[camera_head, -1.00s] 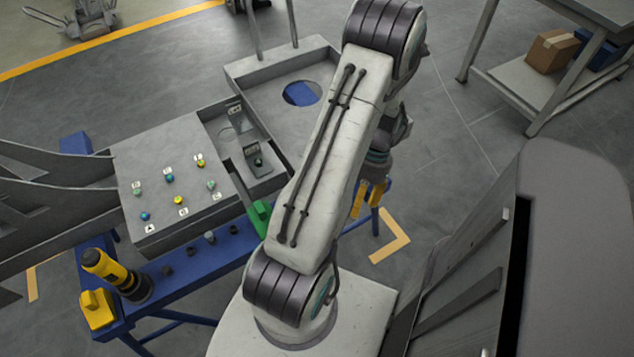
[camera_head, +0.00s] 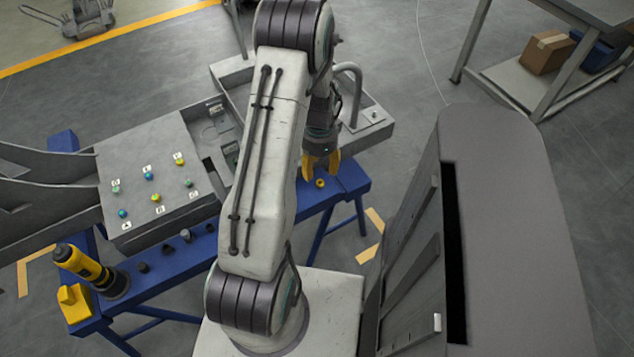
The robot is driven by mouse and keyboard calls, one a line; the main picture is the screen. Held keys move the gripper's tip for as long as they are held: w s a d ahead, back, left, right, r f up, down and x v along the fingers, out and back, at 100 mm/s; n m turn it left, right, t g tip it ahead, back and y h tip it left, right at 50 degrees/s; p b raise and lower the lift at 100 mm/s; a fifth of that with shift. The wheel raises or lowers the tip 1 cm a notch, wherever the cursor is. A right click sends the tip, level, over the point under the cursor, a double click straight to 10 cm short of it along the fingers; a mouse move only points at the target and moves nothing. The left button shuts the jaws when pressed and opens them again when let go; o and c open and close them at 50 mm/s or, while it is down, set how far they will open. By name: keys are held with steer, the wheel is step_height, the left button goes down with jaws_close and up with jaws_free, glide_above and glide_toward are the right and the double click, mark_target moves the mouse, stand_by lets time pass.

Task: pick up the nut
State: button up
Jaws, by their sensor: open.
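A small yellow ring-like piece with a dark centre, which looks like the nut (camera_head: 320,183), lies on the blue bench (camera_head: 347,184). My gripper (camera_head: 321,170) has yellow fingers, pointing down and spread apart. It is just behind or above the nut in the picture, with nothing seen between the fingers. I cannot tell the exact height gap between fingertips and nut. My arm covers part of the bench to the left.
A grey panel (camera_head: 135,172) with several small coloured pieces and labels stands left of my arm. Dark pegs and a yellow-black tool (camera_head: 85,265) are on the bench's front. A grey tray with a bent pipe (camera_head: 351,85) stands behind my gripper.

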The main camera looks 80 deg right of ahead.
mark_target(318, 181)
steer(key=shift+d+m, duration=0.4)
steer(key=shift+m, duration=0.7)
steer(key=shift+f+m, duration=0.1)
steer(key=shift+m, duration=0.3)
steer(key=shift+a+f, duration=0.2)
steer(key=shift+f, duration=3.35)
steer(key=shift+c, duration=0.3)
jaws_close()
